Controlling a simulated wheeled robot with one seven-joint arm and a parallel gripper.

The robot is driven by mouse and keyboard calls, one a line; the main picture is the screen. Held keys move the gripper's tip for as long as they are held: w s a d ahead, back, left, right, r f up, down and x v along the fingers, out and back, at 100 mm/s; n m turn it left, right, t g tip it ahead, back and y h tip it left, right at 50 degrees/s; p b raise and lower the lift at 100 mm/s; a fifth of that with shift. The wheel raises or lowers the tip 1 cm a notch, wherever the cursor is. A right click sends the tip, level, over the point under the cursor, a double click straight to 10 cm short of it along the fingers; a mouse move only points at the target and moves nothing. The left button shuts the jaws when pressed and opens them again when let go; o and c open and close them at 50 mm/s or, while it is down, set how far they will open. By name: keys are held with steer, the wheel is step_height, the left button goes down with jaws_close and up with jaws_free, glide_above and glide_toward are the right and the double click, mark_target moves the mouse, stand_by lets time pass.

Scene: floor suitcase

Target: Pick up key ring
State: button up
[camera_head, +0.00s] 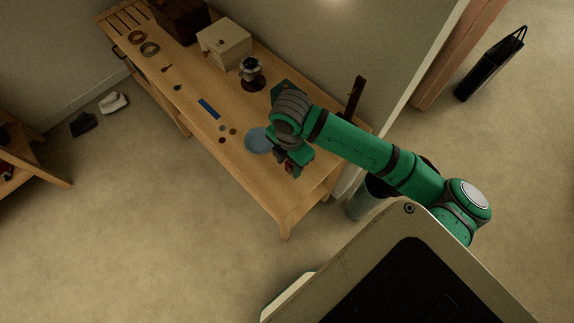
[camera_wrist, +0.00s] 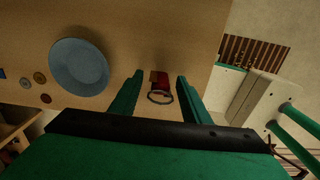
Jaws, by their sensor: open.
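The key ring (camera_wrist: 160,96) is a dark metal ring with a red and brown tag (camera_wrist: 160,79). In the wrist view it lies on the wooden table between my two fingers, in line with the gap. My gripper (camera_wrist: 157,84) is open, with one green finger on each side of the ring and no contact that I can see. In the head view my gripper (camera_head: 292,165) is low over the near right end of the table, with a small red patch of the tag (camera_head: 290,168) showing by the fingers; the ring itself is hidden there.
A blue plate (camera_wrist: 78,66) lies left of my fingers in the wrist view, with several coins beside it. The wooden table (camera_head: 180,98) also carries a blue strip (camera_head: 209,108), a coffee maker (camera_head: 251,73) and a pale box (camera_head: 224,45). A bin (camera_head: 362,204) stands by the table's right end.

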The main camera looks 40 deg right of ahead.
steer(key=c, duration=1)
steer(key=shift+r, duration=0.1)
steer(key=shift+c, duration=0.2)
